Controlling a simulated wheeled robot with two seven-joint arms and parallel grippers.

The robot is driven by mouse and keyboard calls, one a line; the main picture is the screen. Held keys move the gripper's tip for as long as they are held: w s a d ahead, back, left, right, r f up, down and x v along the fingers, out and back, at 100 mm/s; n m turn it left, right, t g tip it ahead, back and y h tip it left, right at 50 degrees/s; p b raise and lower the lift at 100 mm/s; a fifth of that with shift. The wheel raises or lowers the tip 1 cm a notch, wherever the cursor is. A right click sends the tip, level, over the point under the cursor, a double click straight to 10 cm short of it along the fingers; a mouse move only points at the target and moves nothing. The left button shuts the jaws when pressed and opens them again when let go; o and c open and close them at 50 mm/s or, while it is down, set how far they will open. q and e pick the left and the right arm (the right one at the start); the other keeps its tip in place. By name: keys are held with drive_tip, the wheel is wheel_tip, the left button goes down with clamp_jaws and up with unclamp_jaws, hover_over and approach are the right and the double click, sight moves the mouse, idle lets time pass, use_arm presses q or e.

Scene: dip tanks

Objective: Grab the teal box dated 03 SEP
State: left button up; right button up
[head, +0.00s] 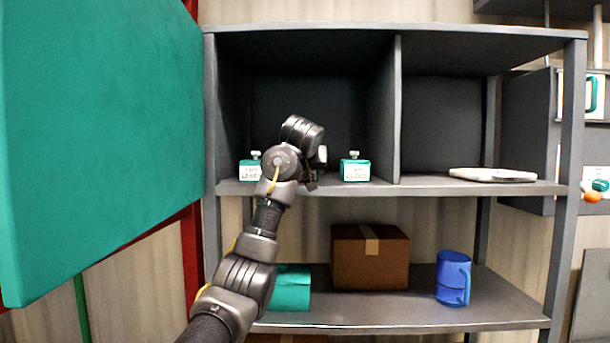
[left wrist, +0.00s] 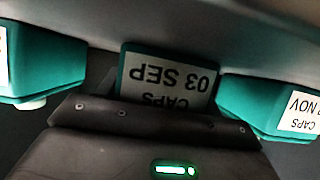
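The teal box with the label CAPS 03 SEP (left wrist: 168,75) is in the middle of the left wrist view, upside down there, against the shelf. My left gripper (left wrist: 165,112) is right at it, one finger to each side. Whether the fingers press on it does not show, and its lower part in that view is hidden. In the head view my left arm hides this box. My left gripper (head: 314,175) reaches the upper shelf between two other teal boxes. My right gripper is not in view.
A teal box (head: 355,170) stands to the right and another (head: 251,170) to the left. One neighbour (left wrist: 268,105) reads CAPS and NOV. A divider (head: 385,115) and green door panel (head: 100,130) flank the bay.

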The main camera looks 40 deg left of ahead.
use_arm(q)
drive_tip(key=c, duration=0.4)
drive_tip(key=shift+o, duration=0.2)
drive_tip(key=shift+r, duration=0.1)
drive_tip(key=shift+a+r+b, duration=0.1)
drive_tip(key=shift+r+b, duration=0.25)
drive_tip(key=shift+b, duration=0.15)
drive_tip(key=shift+r+b, duration=0.4)
drive_tip(key=shift+r, duration=0.3)
drive_tip(key=s+d+r+b, duration=0.2)
drive_tip(key=s+r+b, duration=0.1)
drive_tip(key=s+r, duration=0.2)
drive_tip(key=s+d+r+b, duration=0.3)
drive_tip(key=s+r+b, duration=0.1)
drive_tip(key=s, duration=0.4)
drive_tip(key=shift+d+r+b, duration=0.3)
drive_tip(key=shift+r, duration=0.5)
